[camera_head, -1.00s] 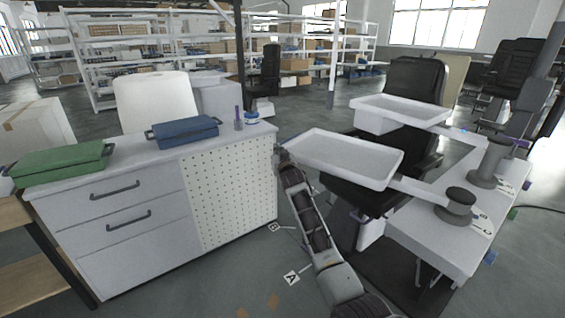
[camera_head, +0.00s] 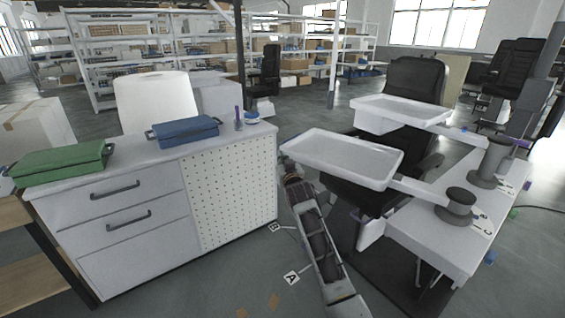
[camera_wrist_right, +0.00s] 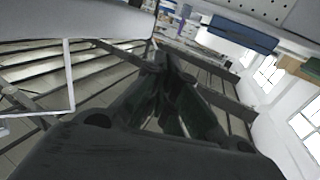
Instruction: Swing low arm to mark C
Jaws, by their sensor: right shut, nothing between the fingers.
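The low arm carries a white tray (camera_head: 342,158) at its left end and pivots on a short dark-capped post (camera_head: 455,206) on a white bench. A second, higher white tray (camera_head: 400,112) is on another arm behind it. Small lettered labels lie on the bench by the low post; their letters are too small to read surely. My right gripper (camera_head: 288,165) is at the low tray's left end, partly hidden by it; I cannot tell whether they touch. In the wrist view the dark fingers (camera_wrist_right: 172,72) are shut and empty. My left gripper is not in view.
Floor labels A (camera_head: 291,278) and B (camera_head: 274,227) lie left of my right arm. A white drawer cabinet (camera_head: 130,230) with blue (camera_head: 184,131) and green (camera_head: 63,161) boxes stands at left. A black chair (camera_head: 416,90) is behind the trays.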

